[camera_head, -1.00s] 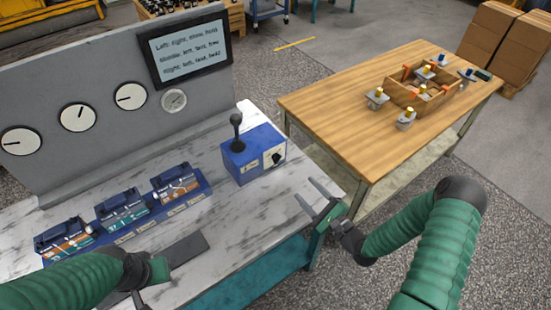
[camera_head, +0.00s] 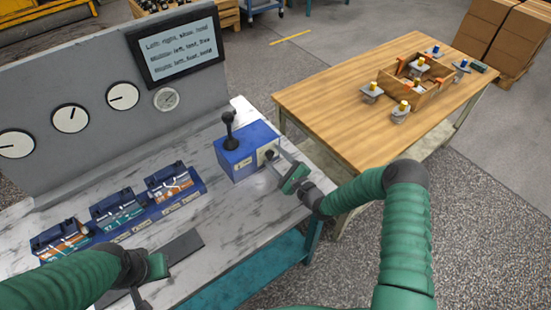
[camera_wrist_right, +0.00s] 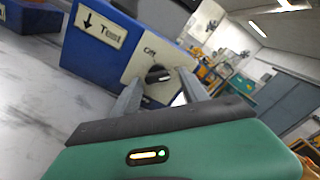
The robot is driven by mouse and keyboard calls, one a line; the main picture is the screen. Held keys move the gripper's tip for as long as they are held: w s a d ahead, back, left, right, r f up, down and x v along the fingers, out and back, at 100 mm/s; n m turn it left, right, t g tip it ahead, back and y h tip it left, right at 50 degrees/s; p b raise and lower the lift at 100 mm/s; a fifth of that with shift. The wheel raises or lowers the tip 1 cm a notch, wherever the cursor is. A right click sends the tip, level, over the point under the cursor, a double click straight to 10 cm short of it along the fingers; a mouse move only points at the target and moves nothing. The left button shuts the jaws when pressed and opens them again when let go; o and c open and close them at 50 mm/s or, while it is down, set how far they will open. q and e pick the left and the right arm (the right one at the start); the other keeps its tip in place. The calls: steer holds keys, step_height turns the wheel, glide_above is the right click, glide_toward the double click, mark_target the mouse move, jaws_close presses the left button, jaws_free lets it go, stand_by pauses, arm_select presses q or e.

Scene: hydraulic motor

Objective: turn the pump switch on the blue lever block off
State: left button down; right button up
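The blue lever block (camera_head: 235,158) stands on the marbled bench, with a black upright lever (camera_head: 229,130) on top. Its pale front panel carries a black rotary switch (camera_wrist_right: 158,75), with the word "Off" legible above it in the right wrist view. My right gripper (camera_head: 274,158) is at this panel. Its two fingers are spread, one on each side of the switch in the right wrist view; contact cannot be told. In the head view the fingers partly hide the switch. My left gripper (camera_head: 150,272) is low over the bench's front left; its fingers are unclear.
A row of blue-framed boxes (camera_head: 118,210) sits left of the block. A dark flat plate (camera_head: 185,245) lies in front of them. Behind stands a grey panel with gauges (camera_head: 70,118) and a screen (camera_head: 178,50). A wooden table (camera_head: 330,100) with a parts tray is at right.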

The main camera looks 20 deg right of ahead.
steer(key=shift+a+r, duration=0.1)
steer(key=shift+a, duration=0.25)
steer(key=c, duration=0.7)
jaws_close()
arm_select(q)
steer(key=shift+a, duration=0.25)
steer(key=shift+f, duration=0.1)
